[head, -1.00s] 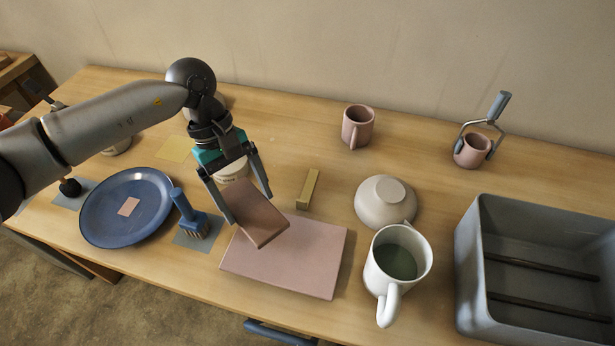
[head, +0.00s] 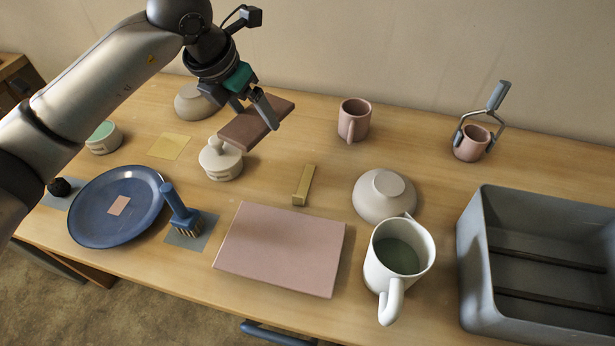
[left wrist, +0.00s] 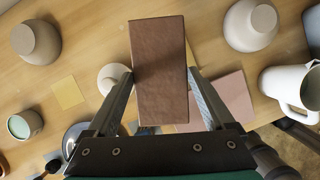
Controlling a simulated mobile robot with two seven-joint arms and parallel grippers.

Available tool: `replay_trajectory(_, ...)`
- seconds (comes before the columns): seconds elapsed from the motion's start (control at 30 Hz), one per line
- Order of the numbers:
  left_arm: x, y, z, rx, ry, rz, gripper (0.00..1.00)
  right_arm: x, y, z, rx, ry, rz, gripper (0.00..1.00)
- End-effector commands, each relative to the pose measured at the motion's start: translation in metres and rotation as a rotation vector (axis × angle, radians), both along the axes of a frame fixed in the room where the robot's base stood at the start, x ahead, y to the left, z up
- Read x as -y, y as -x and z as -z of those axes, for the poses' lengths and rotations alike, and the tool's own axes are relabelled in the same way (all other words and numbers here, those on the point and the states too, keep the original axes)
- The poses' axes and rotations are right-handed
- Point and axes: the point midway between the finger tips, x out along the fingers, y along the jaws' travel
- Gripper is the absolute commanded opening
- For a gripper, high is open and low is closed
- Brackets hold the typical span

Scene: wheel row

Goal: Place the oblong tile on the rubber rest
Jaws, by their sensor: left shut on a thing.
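The oblong tile (head: 272,113) is a brown rectangular block. My left gripper (head: 250,106) is shut on it and holds it in the air, above and behind the small lidded cream pot (head: 222,163). In the left wrist view the tile (left wrist: 160,70) lies between the two fingers of the gripper (left wrist: 160,85). I cannot tell for certain which thing is the rubber rest. A flat pink slab (head: 280,248) lies bare at the front middle of the table, and a thin yellow square (head: 169,146) lies bare at the back left. My right gripper is not in view.
A blue plate (head: 95,215), a blue brush (head: 181,212), a small yellow bar (head: 304,184), an upturned bowl (head: 380,197) and a white mug (head: 378,262) stand around the slab. A grey crate (head: 475,265) fills the right. A pink mug (head: 354,118) is at the back.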

Motion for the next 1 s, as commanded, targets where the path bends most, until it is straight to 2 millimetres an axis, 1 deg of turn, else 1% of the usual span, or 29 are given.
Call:
replay_trajectory(0.1, 0.0, -0.009, -0.01, 0.004, 0.002, -0.155, 0.12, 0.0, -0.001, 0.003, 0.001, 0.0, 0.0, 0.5)
replay_trajectory(0.23, -0.001, -0.014, -0.015, 0.003, 0.002, -0.27, 0.12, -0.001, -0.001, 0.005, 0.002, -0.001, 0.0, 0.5)
replay_trajectory(0.3, -0.002, -0.015, -0.015, 0.0, 0.001, -0.304, 0.12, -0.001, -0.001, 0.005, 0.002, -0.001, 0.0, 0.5)
replay_trajectory(0.37, -0.003, -0.016, -0.01, -0.002, 0.001, -0.319, 0.12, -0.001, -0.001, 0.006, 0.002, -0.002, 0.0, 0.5)
replay_trajectory(0.47, -0.003, -0.015, 0.009, -0.006, 0.001, -0.326, 0.12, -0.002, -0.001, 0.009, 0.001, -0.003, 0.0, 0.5)
replay_trajectory(0.8, -0.003, -0.015, 0.101, -0.006, 0.001, -0.323, 0.12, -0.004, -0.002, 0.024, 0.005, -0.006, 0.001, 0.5)
replay_trajectory(0.9, -0.002, -0.015, 0.122, -0.005, 0.001, -0.322, 0.12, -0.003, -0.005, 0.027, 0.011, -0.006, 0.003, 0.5)
replay_trajectory(1.0, -0.002, -0.016, 0.135, -0.003, 0.003, -0.322, 0.12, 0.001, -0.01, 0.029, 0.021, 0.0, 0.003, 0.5)
